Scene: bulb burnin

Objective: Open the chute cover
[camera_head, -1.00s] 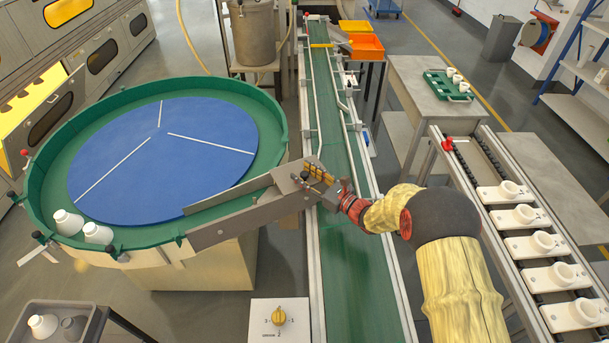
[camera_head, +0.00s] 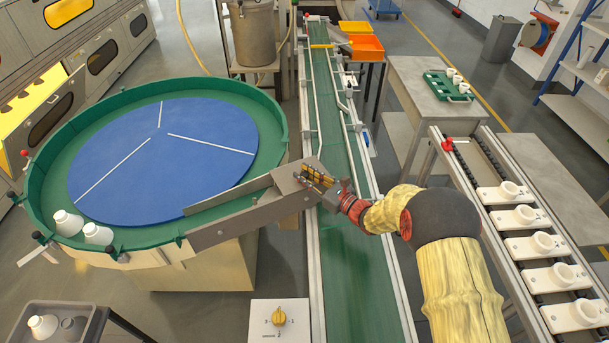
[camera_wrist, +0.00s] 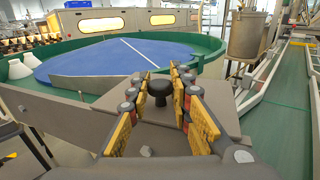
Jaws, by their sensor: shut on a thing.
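The chute (camera_head: 235,215) runs from the round feeder to the belt. Its grey cover (camera_head: 287,181) lies over the chute end and looks flat; it also shows in the wrist view (camera_wrist: 226,103). A black knob (camera_wrist: 159,91) stands on the cover. My gripper (camera_head: 316,177) is at the chute end above the belt's left side. In the wrist view my gripper (camera_wrist: 160,87) has its yellow-padded fingers on both sides of the knob, shut on it. In the head view the fingers hide the knob.
The round feeder has a blue disc (camera_head: 205,145) and a green rim (camera_head: 35,190), with two white bottles at its lower left. The green belt (camera_head: 350,270) runs below my gripper. A dial box (camera_head: 279,318) stands at the front. White fixtures line the rails at right.

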